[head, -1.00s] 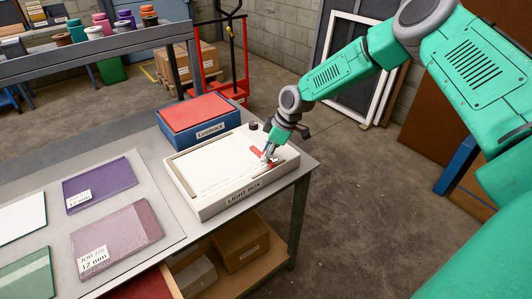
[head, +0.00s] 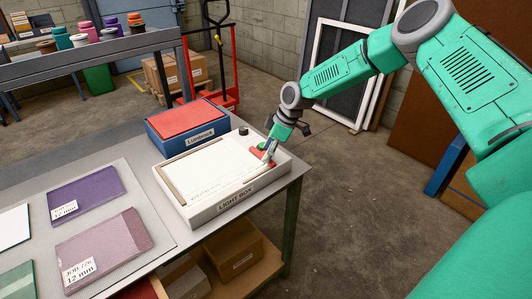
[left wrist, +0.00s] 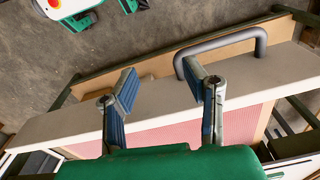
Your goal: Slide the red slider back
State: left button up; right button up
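The red slider (head: 256,157) is a small red piece on the top right part of the white light box (head: 222,204), which stands on the grey bench. My right gripper (head: 268,157) reaches down to the light box at the slider, its fingertips touching or very close to it. The gripper hides part of the slider, and its finger opening is too small to tell. A small green spot (head: 261,147) shows just behind the slider. My left gripper (left wrist: 162,80) is open and empty in the left wrist view, its two fingers wide apart; it is outside the head view.
A blue box with a red top (head: 196,118) stands behind the light box, near a small black knob (head: 243,131). Purple (head: 88,194) and mauve (head: 100,240) sheets lie to the left. In the left wrist view, a grey bar handle (left wrist: 222,42) is near the left fingers.

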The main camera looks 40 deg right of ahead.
jog(key=shift+d+f, duration=0.1)
jog(key=shift+d, duration=0.05)
jog(key=shift+s+r, duration=0.1)
jog(key=shift+r, duration=0.1)
jog(key=v, duration=1.1)
jog(key=shift+d, duration=0.25)
jog(key=shift+a+r, duration=0.15)
